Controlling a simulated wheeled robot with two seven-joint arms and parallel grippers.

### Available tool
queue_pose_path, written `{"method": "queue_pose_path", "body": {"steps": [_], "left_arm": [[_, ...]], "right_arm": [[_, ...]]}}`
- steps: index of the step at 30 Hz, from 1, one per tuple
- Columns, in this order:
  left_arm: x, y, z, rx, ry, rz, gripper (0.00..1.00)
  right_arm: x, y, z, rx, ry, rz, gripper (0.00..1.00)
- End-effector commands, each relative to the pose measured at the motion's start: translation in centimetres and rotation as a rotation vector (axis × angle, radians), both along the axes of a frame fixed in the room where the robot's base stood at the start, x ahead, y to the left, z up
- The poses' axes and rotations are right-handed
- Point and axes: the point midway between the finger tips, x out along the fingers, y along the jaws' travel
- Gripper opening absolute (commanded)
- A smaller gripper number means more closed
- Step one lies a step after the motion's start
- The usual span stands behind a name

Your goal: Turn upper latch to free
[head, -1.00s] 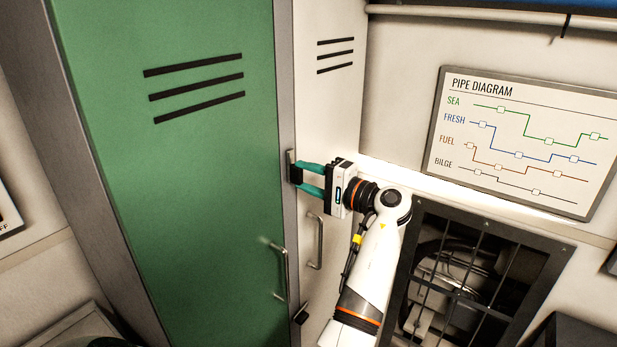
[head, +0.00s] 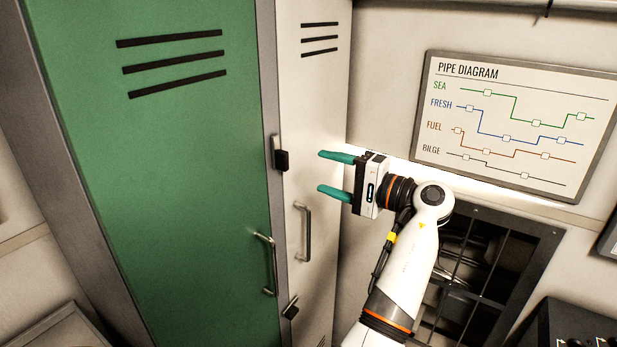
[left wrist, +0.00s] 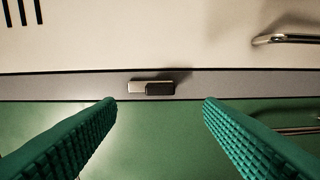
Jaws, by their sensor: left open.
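The upper latch (head: 281,153), a pale metal plate with a black piece at its lower end, sits on the grey post (head: 268,90) between the green door and the white door. In the left wrist view the latch (left wrist: 151,87) lies lengthwise along the grey strip, ahead of and between my fingertips. My left gripper (head: 320,171) is open and empty, with teal fingers pointing at the post. It stands to the right of the latch in the head view, apart from it. In the left wrist view both ribbed fingers (left wrist: 159,102) are spread wide. My right gripper is not in view.
A lower latch (head: 290,307) sits on the same post. The green door (head: 180,190) and white door (head: 322,90) have bar handles (head: 268,265) (head: 303,235) below my gripper. A barred opening (head: 490,265) and pipe diagram board (head: 515,125) are on the right wall.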

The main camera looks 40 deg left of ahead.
Motion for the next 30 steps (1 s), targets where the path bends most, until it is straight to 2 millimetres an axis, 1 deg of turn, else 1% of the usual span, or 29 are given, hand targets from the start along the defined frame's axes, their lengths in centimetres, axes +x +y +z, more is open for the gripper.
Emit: {"method": "queue_pose_path", "body": {"steps": [1,3,8,30], "left_arm": [[0.1,-0.8,-0.3,-0.002,0.001,-0.001,0.62],[0.2,-1.7,-0.2,-0.001,0.0,-0.002,0.62],[0.3,-2.8,-0.1,0.0,0.001,0.001,0.62],[0.3,-2.9,0.0,0.0,0.001,0.001,0.62]], "right_arm": [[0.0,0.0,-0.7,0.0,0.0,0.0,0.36],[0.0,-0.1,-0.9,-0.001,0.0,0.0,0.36],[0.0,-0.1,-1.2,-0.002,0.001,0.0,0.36],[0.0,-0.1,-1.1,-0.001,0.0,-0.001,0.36]]}}
